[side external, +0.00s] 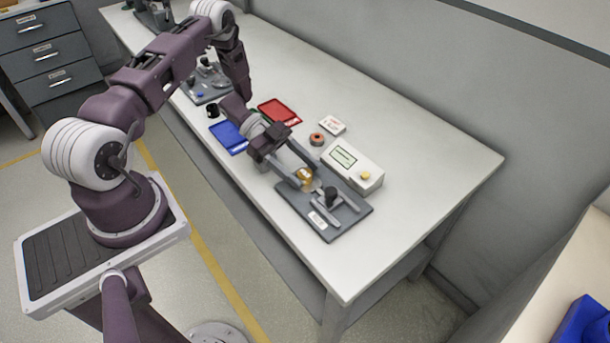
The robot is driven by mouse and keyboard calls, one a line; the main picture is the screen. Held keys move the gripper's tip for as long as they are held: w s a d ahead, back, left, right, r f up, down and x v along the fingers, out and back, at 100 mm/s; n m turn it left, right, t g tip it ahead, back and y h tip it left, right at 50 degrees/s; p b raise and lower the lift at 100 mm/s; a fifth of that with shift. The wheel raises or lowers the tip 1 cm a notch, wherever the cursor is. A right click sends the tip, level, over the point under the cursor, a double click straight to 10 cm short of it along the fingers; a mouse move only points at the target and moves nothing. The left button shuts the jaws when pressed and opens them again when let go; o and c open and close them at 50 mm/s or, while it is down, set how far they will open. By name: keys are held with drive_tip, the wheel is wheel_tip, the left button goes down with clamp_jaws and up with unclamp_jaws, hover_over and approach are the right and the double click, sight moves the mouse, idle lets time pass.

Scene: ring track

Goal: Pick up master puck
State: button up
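The plate carries a grey gauge stand with a dark knob (330,192) and a white label. An orange-red ring with a dark centre (317,139) lies apart on the table.
A beige box with a display and yellow button (352,164) stands right beside the fixture plate. A blue tray (229,137), a red tray (279,112), a small white labelled box (332,125) and a second fixture (206,82) are farther back. The table's right side is clear.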

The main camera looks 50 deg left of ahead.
clamp_jaws()
drive_tip(key=shift+r, duration=0.1)
